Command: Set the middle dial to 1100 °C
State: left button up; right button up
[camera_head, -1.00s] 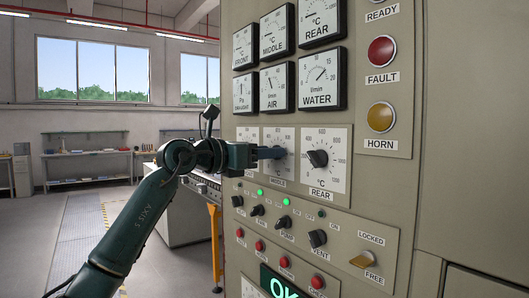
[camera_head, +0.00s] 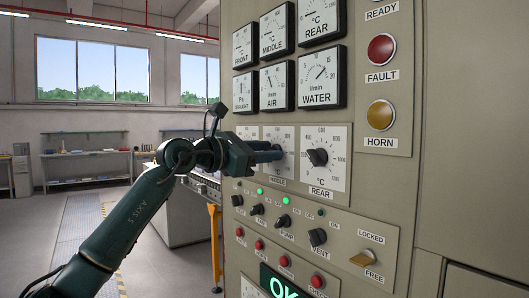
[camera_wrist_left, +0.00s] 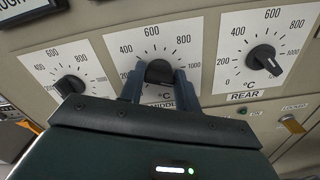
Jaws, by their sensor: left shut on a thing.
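The middle dial (camera_wrist_left: 159,72) is a black knob on a white scale plate labelled MIDDLE, with numbers 400, 600, 800 and 1000 legible. My left gripper (camera_wrist_left: 160,84) is shut on it, with one finger on each side of the knob. In the head view my left gripper (camera_head: 270,152) reaches in from the left and covers much of the knob; the white plate (camera_head: 278,133) shows around it. I cannot tell the exact dial setting because the fingers and housing hide part of it. My right gripper is not in view.
The rear dial (camera_head: 317,157) is to the right and the front dial (camera_wrist_left: 70,86) to the left, both close to my gripper. Gauges such as the water gauge (camera_head: 321,78) sit above. Switches, including the vent switch (camera_head: 317,237), and a lever (camera_head: 364,258) sit below.

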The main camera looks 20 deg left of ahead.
pick_arm(q)
jog(key=o, duration=1)
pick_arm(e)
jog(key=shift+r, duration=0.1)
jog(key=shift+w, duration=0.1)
pick_arm(q)
jog(key=b+v, duration=0.4)
jog(key=v, duration=0.9)
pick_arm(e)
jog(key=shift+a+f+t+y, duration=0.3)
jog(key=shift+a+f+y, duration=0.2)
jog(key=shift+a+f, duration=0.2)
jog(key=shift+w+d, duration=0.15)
